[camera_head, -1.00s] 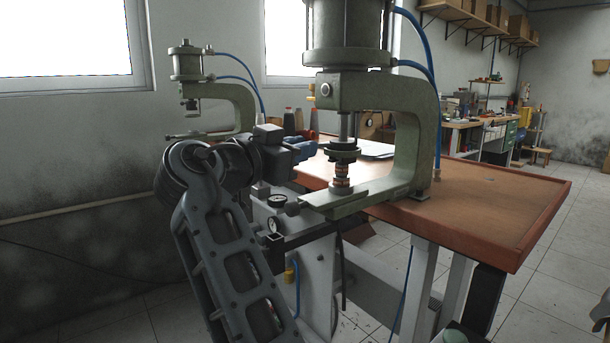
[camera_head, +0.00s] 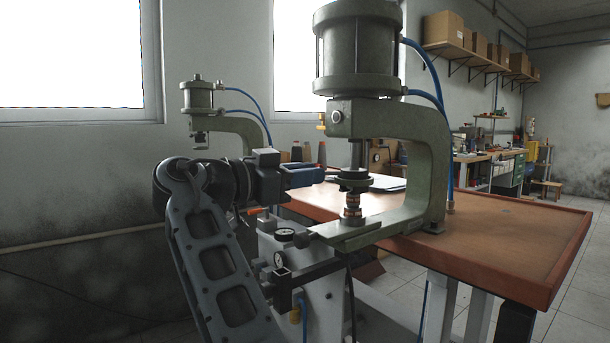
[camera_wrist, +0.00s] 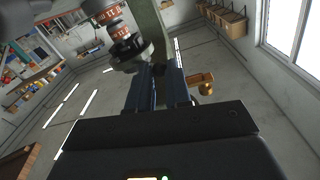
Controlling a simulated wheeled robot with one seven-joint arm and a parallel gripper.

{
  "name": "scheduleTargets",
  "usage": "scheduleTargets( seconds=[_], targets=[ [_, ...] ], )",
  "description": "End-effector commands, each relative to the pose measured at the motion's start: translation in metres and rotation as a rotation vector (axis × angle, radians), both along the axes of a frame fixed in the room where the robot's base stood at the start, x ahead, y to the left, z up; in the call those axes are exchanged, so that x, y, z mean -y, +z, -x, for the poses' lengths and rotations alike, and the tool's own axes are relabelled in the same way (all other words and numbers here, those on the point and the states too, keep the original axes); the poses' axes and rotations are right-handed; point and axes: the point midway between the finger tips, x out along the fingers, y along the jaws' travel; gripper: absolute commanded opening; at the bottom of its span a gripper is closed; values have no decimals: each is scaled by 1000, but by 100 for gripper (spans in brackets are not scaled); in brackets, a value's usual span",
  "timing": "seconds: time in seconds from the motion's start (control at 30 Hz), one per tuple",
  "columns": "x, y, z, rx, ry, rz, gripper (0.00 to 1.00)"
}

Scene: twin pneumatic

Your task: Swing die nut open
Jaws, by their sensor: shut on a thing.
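The die nut (camera_head: 353,178) is a dark round collar on the ram under the large green press (camera_head: 445,150). In the wrist view the die nut (camera_wrist: 130,50) shows at the upper left of the fingertips. My gripper (camera_head: 322,176) reaches in from the left at the nut's height, with blue fingers. In the wrist view my gripper (camera_wrist: 158,72) is shut on a small dark part at the nut's side, apparently its handle. The fingers hide most of that part.
A second, smaller green press (camera_head: 200,97) stands at the back left. The wooden table top (camera_head: 500,235) is mostly clear on the right.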

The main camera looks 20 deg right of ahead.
Motion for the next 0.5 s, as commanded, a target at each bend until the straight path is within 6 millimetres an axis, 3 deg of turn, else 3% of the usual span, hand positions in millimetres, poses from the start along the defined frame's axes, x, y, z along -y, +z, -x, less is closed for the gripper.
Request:
scheduleTargets(
  seconds=[0.03,0.07,0.3,0.5],
  targets=[
    [2,-3,-1,-5,-1,-2,0],
    [3,-3,-1,-5,-1,-2,19],
    [2,-2,-1,-3,-1,-1,42],
    [1,-1,-1,-2,0,0,44]
  ],
)
